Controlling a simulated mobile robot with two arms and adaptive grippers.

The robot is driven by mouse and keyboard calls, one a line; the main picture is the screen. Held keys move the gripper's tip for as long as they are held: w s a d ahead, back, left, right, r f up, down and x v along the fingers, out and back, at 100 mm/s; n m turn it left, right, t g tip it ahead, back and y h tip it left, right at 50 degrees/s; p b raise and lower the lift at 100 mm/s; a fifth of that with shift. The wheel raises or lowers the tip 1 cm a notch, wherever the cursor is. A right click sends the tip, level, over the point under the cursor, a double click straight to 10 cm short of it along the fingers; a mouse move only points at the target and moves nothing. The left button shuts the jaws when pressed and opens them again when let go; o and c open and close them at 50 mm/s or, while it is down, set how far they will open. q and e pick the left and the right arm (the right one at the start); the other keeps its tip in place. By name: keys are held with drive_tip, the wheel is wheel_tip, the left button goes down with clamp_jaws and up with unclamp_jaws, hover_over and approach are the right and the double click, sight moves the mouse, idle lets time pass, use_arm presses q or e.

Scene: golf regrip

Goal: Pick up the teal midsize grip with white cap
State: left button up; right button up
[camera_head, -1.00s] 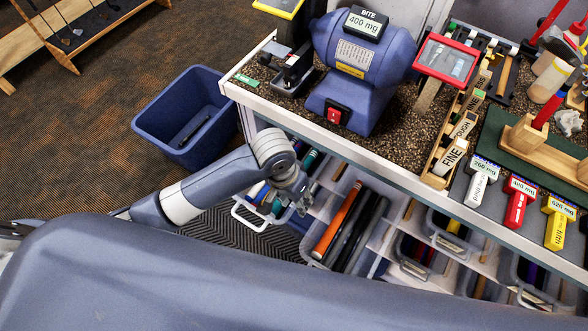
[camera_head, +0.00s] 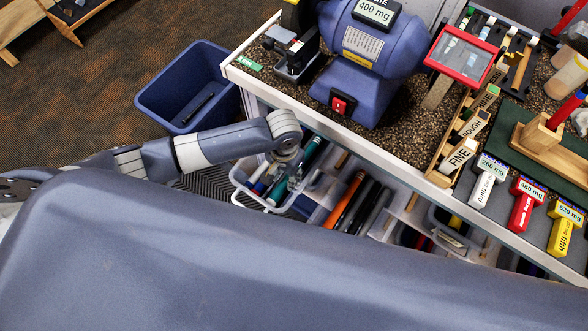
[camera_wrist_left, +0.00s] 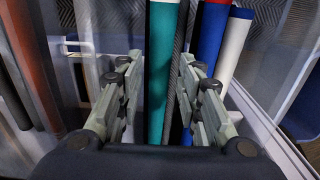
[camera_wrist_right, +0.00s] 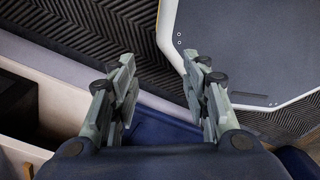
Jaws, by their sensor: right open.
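The teal grip (camera_head: 313,152) leans in the white-rimmed bin (camera_head: 236,180) below the counter, at the left end of the lower shelf. My left gripper (camera_head: 276,190) reaches into this bin. In the left wrist view the teal grip (camera_wrist_left: 164,70) stands between the fingers of my left gripper (camera_wrist_left: 160,66). The fingers are open, with a narrow gap on each side of it. A white cap is not clearly visible. My right gripper (camera_wrist_right: 155,70) is open and empty in the right wrist view, and the head view does not show it.
Blue and white grips (camera_wrist_left: 233,45) stand close right of the teal one. A neighbouring bin holds an orange grip (camera_head: 345,200) and black ones. The counter edge (camera_head: 330,127) overhangs the bins. A blue waste bin (camera_head: 160,100) stands on the floor at left.

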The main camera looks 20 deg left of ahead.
use_arm(q)
drive_tip(key=shift+f, duration=1.45)
drive_tip(key=shift+s, duration=0.1)
drive_tip(key=c, duration=0.8)
use_arm(e)
drive_tip(key=shift+w+r, duration=0.1)
drive_tip(key=shift+w, duration=0.2)
use_arm(q)
drive_tip(key=shift+r, duration=0.1)
drive_tip(key=shift+r, duration=0.3)
wheel_tip(320, 180, up, 9)
drive_tip(key=shift+r, duration=0.2)
